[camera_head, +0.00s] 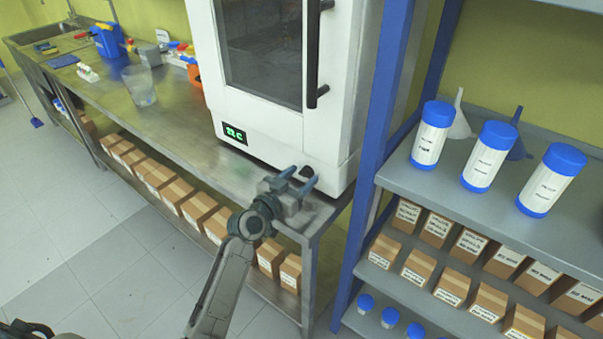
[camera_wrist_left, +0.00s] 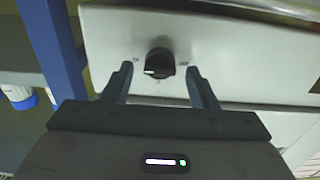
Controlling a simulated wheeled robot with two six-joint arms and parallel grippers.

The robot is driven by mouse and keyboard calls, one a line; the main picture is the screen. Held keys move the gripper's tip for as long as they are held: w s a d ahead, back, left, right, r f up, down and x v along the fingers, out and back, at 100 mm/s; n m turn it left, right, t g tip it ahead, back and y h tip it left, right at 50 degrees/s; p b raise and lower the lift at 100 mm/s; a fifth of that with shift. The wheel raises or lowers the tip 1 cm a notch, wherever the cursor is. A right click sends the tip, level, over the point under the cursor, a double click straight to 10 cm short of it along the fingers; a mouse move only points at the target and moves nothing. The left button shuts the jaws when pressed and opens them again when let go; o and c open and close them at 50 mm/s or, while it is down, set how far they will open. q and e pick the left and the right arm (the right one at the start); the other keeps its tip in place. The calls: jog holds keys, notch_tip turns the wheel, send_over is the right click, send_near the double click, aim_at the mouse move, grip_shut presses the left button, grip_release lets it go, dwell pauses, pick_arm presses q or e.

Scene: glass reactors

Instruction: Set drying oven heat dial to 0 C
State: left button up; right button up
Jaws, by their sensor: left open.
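The white drying oven (camera_head: 270,128) stands on the steel bench, its dark glass door shut. A green display (camera_head: 235,134) is lit on its lower front; its digits are too small to read surely. The black heat dial (camera_head: 306,172) sits low on the front, at the right. In the left wrist view the dial (camera_wrist_left: 159,63) shows a white mark pointing left, with small labels on both sides. My left gripper (camera_head: 297,181) is open and just in front of the dial. In the left wrist view its fingers (camera_wrist_left: 158,85) stand on either side below the dial, apart from it.
A blue-framed shelf (camera_head: 372,130) with blue-capped white jars (camera_head: 486,156) stands close on the right. The steel bench (camera_head: 150,120) holds a glass beaker (camera_head: 139,86) and colored items farther left. Cardboard boxes (camera_head: 197,207) line the lower bench shelf.

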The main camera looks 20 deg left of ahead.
pick_arm(q)
jog(key=shift+w+d, duration=0.15)
jog(key=shift+w, duration=0.25)
jog(key=shift+c, duration=0.2)
jog(key=c, duration=0.9)
pick_arm(e)
jog(key=shift+a, duration=0.4)
